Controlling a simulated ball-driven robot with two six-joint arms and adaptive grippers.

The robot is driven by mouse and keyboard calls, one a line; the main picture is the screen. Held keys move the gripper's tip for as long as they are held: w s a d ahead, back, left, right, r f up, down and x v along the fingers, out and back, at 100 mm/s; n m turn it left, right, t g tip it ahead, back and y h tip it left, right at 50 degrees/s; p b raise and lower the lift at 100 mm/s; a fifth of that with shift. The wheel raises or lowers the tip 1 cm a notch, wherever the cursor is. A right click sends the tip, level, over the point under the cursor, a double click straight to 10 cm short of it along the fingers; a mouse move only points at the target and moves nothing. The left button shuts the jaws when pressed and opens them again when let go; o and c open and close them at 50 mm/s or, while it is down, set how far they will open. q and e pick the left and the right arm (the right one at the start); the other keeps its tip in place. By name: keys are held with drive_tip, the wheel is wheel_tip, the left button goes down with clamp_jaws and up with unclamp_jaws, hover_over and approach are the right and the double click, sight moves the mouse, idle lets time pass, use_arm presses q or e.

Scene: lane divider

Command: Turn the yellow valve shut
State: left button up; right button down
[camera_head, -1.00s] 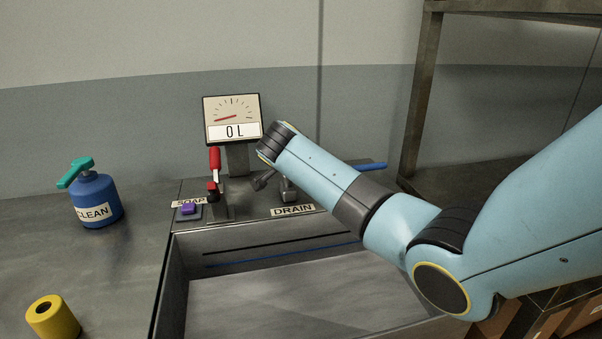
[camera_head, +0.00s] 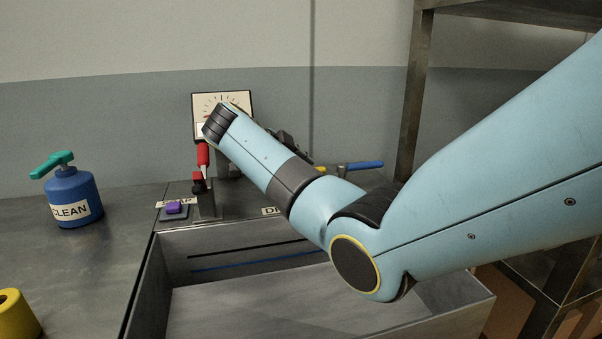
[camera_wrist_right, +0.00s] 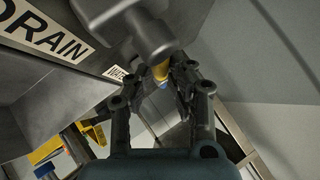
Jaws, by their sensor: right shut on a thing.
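The yellow valve handle shows as a small yellow piece (camera_wrist_right: 160,72) between the fingers of my right gripper (camera_wrist_right: 162,80) in the right wrist view. The gripper is shut on it. A grey metal spout or pipe end (camera_wrist_right: 150,35) hangs close in front. In the head view, a yellow bit (camera_head: 320,168) shows beside my right forearm, near the blue lever (camera_head: 364,164). My forearm hides most of the right gripper and valve there. My left gripper is not in view.
A sink (camera_head: 150,290) lies below my arm. Behind it stand a gauge (camera_head: 240,98), red-handled lever (camera_head: 203,156) and purple soap button (camera_head: 176,207). A blue CLEAN bottle (camera_head: 75,192) and yellow cylinder (camera_head: 14,318) stand left. A metal shelf (camera_head: 412,90) rises right.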

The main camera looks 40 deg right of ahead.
idle(0.3)
drive_tip(key=c, duration=1.2)
unclamp_jaws()
drive_tip(key=v, duration=1.2)
